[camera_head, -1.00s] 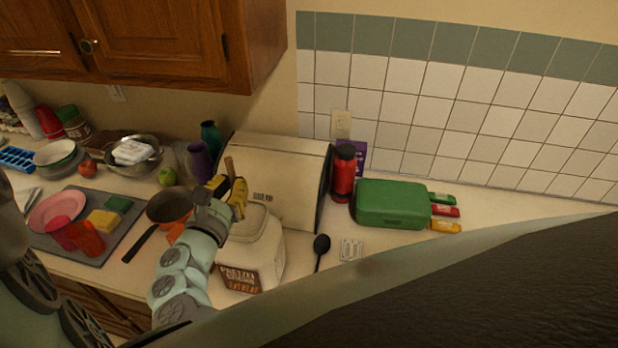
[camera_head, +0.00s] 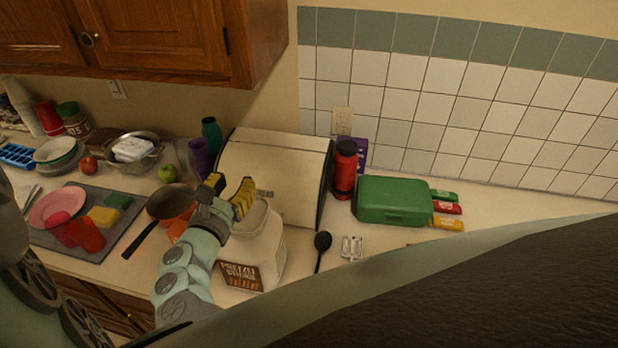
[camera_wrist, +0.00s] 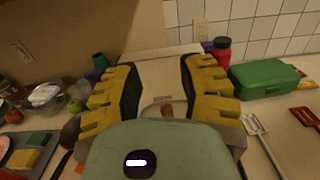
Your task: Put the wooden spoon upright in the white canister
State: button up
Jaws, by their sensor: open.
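The white canister (camera_head: 262,250) with a pretzel label stands upright on the counter in front of the bread box. My gripper (camera_head: 228,188) is above the canister's mouth, its yellow fingers apart. In the wrist view my gripper (camera_wrist: 160,78) is open, with no spoon visible between its fingertips. Part of the canister's rim (camera_wrist: 150,110) shows there beyond the palm, with a small brownish patch inside it. I cannot tell whether that patch is the wooden spoon. The spoon is not clearly visible in either current view, and my gripper and wrist hide much of the canister's mouth.
The cream bread box (camera_head: 285,165) stands close behind the canister. A pan (camera_head: 168,203) is to its left, and a black spoon (camera_head: 321,243) lies to its right. A red bottle (camera_head: 345,170) and green case (camera_head: 393,201) stand farther right.

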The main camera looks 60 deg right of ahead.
notch_tip(320, 180, up, 10)
dwell(0.9)
dwell(0.9)
